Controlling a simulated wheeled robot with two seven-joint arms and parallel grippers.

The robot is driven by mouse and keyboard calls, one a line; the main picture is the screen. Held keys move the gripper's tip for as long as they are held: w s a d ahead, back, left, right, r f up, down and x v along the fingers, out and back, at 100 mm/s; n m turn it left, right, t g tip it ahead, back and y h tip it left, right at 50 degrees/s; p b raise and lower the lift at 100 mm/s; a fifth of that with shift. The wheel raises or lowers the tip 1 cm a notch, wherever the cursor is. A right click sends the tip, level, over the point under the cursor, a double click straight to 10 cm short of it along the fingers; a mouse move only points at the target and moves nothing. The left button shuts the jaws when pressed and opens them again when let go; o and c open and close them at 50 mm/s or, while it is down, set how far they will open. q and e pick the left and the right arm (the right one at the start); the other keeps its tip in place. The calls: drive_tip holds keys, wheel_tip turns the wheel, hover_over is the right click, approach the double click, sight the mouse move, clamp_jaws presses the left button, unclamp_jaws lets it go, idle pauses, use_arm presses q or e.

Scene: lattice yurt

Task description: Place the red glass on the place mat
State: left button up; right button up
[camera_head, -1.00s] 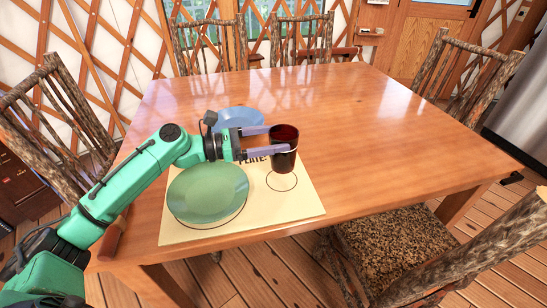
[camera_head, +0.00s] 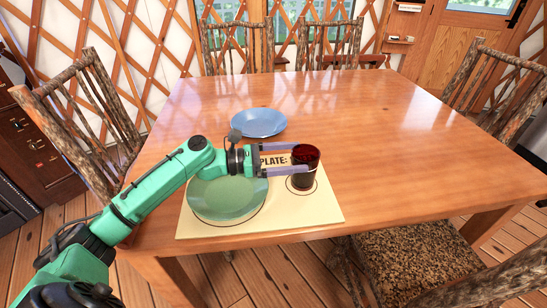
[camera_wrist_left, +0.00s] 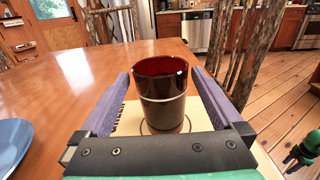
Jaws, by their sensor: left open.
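The dark red glass (camera_head: 305,168) stands upright on the place mat (camera_head: 325,205), over the small printed circle at its right side. In the left wrist view the glass (camera_wrist_left: 163,95) is between the two purple fingers, with a gap on each side. My left gripper (camera_head: 287,160) is open around the glass and does not appear to grip it. A green plate (camera_head: 225,198) lies on the mat's left part, over a larger printed circle. The glass's far side is hidden. My right gripper is not in view.
A blue plate (camera_head: 258,122) lies on the wooden table (camera_head: 390,130) behind the mat. The table's right and far parts are clear. Log chairs stand around it, one with a speckled seat (camera_head: 400,255) at the near right.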

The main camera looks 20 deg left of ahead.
use_arm(q)
drive_tip(key=v, duration=1.1)
drive_tip(key=shift+a, duration=0.2)
